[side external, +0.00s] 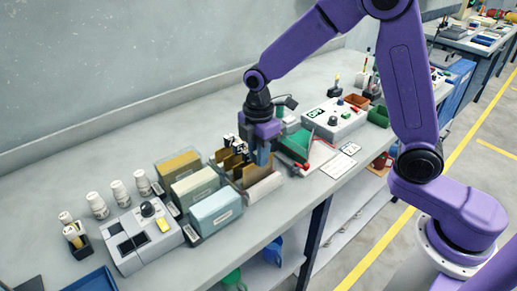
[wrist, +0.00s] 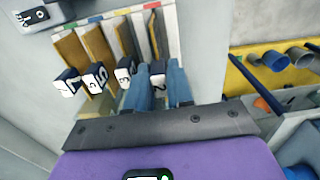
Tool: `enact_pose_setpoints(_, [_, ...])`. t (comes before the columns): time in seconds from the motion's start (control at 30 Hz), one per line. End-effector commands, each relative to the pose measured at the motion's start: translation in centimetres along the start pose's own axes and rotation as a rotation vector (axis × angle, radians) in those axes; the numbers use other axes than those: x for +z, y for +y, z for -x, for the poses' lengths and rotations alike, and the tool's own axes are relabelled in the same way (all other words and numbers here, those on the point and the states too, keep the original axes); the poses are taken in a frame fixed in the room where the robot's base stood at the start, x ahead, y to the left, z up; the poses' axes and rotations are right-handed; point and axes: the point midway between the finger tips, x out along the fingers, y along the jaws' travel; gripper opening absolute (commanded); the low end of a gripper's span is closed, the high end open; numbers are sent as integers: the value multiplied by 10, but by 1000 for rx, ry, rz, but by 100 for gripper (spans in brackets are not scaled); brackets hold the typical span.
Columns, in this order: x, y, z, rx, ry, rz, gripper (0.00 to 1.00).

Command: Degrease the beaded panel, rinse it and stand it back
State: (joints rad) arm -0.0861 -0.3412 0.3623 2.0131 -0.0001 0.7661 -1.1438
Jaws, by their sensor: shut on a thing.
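A rack (side external: 262,188) holds several upright brown panels (side external: 232,160). In the wrist view the panels (wrist: 98,42) stand in a row, each with a dark-and-white numbered tag (wrist: 95,78). My gripper (side external: 262,155) is over the right end of the rack. Its blue fingers (wrist: 160,78) are shut on the tag of the rightmost panel (wrist: 155,35), which still appears among the rack's slots. I cannot tell which panel is beaded; the faces are too small or turned away.
A grey device (side external: 142,235) and several white bottles (side external: 119,190) are left of the tanks. A control box with a green display (side external: 335,117) and a red-green item (side external: 296,145) stand right of the rack. Pipes on a yellow board (wrist: 275,60) show in the wrist view.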

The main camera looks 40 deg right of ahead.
Motion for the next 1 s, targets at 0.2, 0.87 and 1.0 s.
enact_pose_setpoints(0.2, [0,0,-9,-1,0,0,0])
enact_pose_setpoints(0.87, [0,0,-20,0,0,0,0])
enact_pose_setpoints(1.0, [0,0,-20,0,0,0,24])
